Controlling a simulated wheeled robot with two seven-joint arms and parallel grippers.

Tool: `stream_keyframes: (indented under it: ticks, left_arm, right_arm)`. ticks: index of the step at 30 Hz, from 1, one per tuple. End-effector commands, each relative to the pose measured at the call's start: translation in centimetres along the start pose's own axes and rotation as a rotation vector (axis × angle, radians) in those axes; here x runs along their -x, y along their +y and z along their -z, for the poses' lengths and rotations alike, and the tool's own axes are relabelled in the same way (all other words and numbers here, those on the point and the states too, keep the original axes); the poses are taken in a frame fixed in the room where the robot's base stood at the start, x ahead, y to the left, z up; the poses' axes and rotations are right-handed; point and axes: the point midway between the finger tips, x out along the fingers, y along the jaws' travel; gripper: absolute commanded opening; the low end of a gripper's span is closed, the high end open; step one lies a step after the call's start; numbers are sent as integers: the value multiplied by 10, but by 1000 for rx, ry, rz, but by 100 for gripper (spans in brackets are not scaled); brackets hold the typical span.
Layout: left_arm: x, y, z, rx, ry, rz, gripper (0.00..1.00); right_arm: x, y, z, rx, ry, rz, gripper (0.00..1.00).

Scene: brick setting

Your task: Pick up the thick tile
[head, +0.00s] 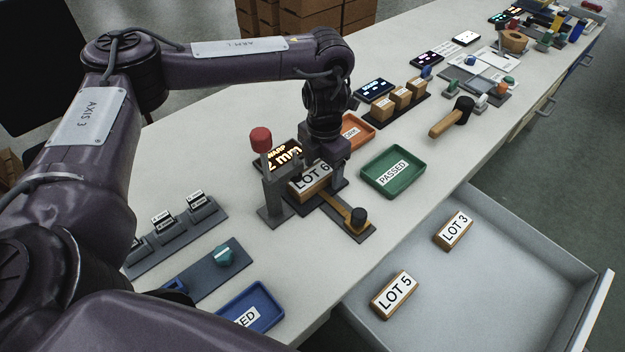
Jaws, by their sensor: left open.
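A wooden tile block with a white "LOT 6" label (311,183) sits on a grey gauge stand (271,208) with a red-topped post. My left gripper (328,162) points down right behind and above this block. It is open; its fingertips are partly hidden, and I cannot tell whether they touch the block. Two similar blocks, "LOT 3" (454,231) and "LOT 5" (395,295), lie apart in the open drawer (500,290). Which block is thickest is hard to tell. My right gripper is not in view.
A dark display reading "WARP 2 mm" (283,157) stands behind the gauge. A green "PASSED" tray (394,172) is to its right, an orange tray (357,132) behind. A blue tray (249,306) and a teal-knobbed plate (210,275) are in front. A wooden-handled mallet (445,124) lies further right.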

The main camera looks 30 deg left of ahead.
Motion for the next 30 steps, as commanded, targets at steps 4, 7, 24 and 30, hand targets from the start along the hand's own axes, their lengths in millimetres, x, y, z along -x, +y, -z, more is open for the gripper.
stream_keyframes:
  ticks: [4, 7, 24, 30]
  left_arm:
    - [0, 0, 0, 0, 0, 0, 59]
    - [0, 0, 0, 0, 0, 0, 46]
    - [6, 0, -1, -1, -2, 0, 19]
    - [13, -17, -1, -7, -2, 1, 19]
  right_arm:
    - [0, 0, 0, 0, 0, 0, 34]
    - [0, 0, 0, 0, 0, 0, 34]
    - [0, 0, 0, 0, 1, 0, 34]
    - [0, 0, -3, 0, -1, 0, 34]
